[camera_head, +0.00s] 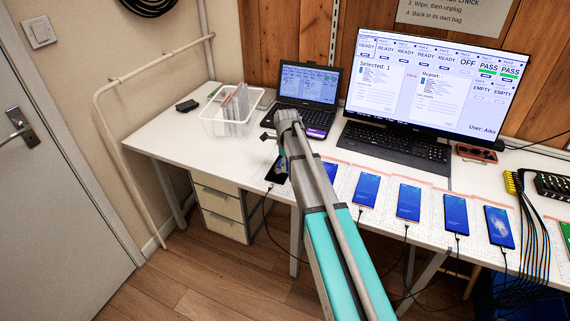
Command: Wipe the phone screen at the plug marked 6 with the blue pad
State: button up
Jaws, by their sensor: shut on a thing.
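A dark-screened phone (278,170) lies near the table's front edge, left of the row of lit blue phones. A cable runs from its lower end over the edge. No plug number can be read on it. My arm comes up from the lower right and covers part of this phone. My gripper (269,137) is at the arm's far end, near the phone's upper end and mostly hidden. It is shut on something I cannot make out. No blue pad shows. I cannot tell whether the gripper or its load touches the phone.
Several lit phones, such as this one (408,201), lie to the right on cables. A laptop (307,100), a keyboard (396,144) and a large monitor (430,80) stand behind. A clear bin (212,124) stands at left. The table (160,137) is bare at its left end.

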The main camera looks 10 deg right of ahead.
aim_at(276, 167)
jog(key=shift+f, duration=0.15)
jog(key=shift+a, duration=0.15)
dwell(0.4)
jog(key=shift+w+a, duration=0.6)
jog(key=shift+a, duration=0.2)
jog(key=shift+w+a, duration=0.55)
jog(key=shift+a, duration=0.25)
jog(key=shift+w+d, duration=0.5)
jog(key=shift+w, duration=0.1)
jog(key=shift+s+d, duration=0.1)
jog(key=shift+s+d, duration=0.55)
jog(key=shift+d, duration=0.25)
jog(key=shift+s+d, duration=0.5)
jog(key=shift+d, duration=0.3)
